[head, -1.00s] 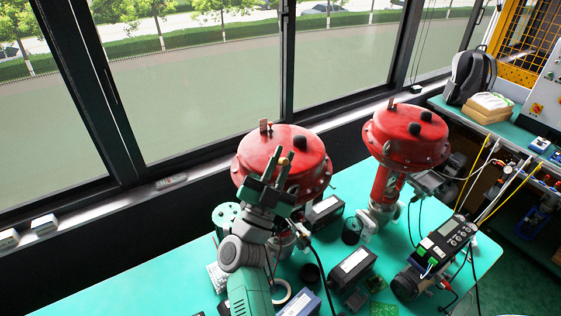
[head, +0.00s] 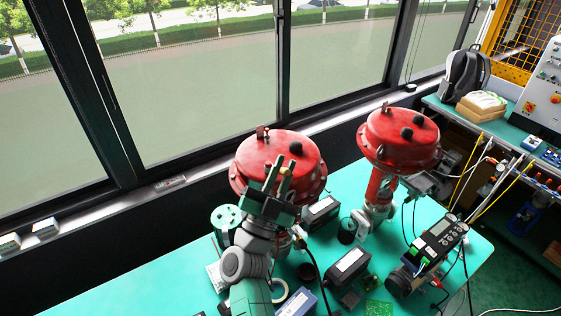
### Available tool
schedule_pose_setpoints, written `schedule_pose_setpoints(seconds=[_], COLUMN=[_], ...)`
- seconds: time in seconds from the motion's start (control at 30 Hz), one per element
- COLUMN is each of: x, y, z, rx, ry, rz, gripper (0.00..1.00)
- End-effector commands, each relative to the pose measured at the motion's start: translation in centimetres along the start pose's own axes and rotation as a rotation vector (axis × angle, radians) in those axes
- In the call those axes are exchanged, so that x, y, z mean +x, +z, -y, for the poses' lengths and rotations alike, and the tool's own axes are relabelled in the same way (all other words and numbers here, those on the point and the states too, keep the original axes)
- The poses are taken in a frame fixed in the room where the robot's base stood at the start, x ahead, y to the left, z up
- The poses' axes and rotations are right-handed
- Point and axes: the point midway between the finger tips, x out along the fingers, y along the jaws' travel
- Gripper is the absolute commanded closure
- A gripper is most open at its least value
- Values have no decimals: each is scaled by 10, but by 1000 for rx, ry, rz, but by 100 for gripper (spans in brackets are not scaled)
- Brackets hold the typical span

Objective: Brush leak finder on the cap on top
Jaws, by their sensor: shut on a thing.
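My gripper (head: 279,176) is in front of the near red valve actuator (head: 255,153), its fingers pointing up and overlapping the drum in the picture. The fingers are shut on a slim thing, probably the brush; it is too small and too covered to make out clearly. I cannot tell whether anything touches the nearer cap.
Windows stand behind. The table's left front is clear.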

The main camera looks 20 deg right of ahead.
Motion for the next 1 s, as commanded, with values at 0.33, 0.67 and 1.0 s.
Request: schedule_pose_setpoints(seconds=[0.33,0.67,1.0], x=[0,-3,-3], y=[-23,-28,-28], z=[0,-2,-2], rx=[0,0,0], ry=[0,0,0], rz=[0,-1,-1], gripper=[100,100,100])
